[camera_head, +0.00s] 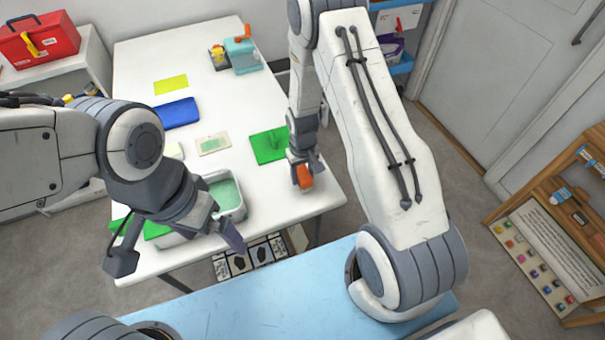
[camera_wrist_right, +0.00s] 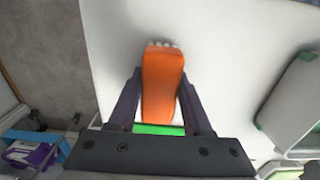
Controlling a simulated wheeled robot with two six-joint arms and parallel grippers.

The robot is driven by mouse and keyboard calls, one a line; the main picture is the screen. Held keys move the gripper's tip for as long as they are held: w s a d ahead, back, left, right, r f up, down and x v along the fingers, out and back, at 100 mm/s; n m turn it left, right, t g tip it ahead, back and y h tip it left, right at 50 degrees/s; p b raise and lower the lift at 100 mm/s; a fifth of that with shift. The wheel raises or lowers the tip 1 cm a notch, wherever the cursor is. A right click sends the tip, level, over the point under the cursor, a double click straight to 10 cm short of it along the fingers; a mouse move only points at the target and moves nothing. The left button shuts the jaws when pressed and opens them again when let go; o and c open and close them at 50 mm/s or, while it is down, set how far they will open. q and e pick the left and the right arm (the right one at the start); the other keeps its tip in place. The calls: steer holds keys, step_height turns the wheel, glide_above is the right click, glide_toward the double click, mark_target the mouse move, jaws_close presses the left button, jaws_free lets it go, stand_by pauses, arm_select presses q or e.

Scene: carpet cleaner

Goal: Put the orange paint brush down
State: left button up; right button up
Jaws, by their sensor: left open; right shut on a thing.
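The orange paint brush (camera_head: 304,177) is in my right gripper (camera_head: 304,165), over the right front part of the white table (camera_head: 285,199). In the right wrist view the brush (camera_wrist_right: 162,85) sits between the two dark fingers of the right gripper (camera_wrist_right: 160,100), its pale end pointing away. I cannot tell whether the brush touches the table.
A green mat (camera_head: 264,150) lies just behind the right gripper. A blue sponge-like block (camera_head: 177,113), a yellow sheet (camera_head: 171,84) and a teal container (camera_head: 245,62) are further back. A red toolbox (camera_head: 38,40) is at far left, and a wooden shelf (camera_head: 560,190) at right.

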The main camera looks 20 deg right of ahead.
mark_target(302, 173)
steer(key=shift+f, duration=0.1)
steer(key=o, duration=1.2)
steer(key=shift+f, duration=0.1)
steer(key=s+a+r+n+b, duration=0.1)
steer(key=a+r, duration=0.2)
steer(key=r, duration=0.5)
steer(key=s+a+r, duration=0.2)
steer(key=r, duration=0.7)
steer(key=s+a+r+n, duration=0.3)
steer(key=s+a+r, duration=0.1)
steer(key=s, duration=0.6)
steer(key=s+a+r+n+y, duration=0.1)
steer(key=s+a+r+n, duration=0.2)
steer(key=s, duration=0.7)
step_height(302, 173, up, 3)
steer(key=shift+s+a+r, duration=0.1)
steer(key=shift+s+a, duration=0.05)
steer(key=shift+a, duration=0.9)
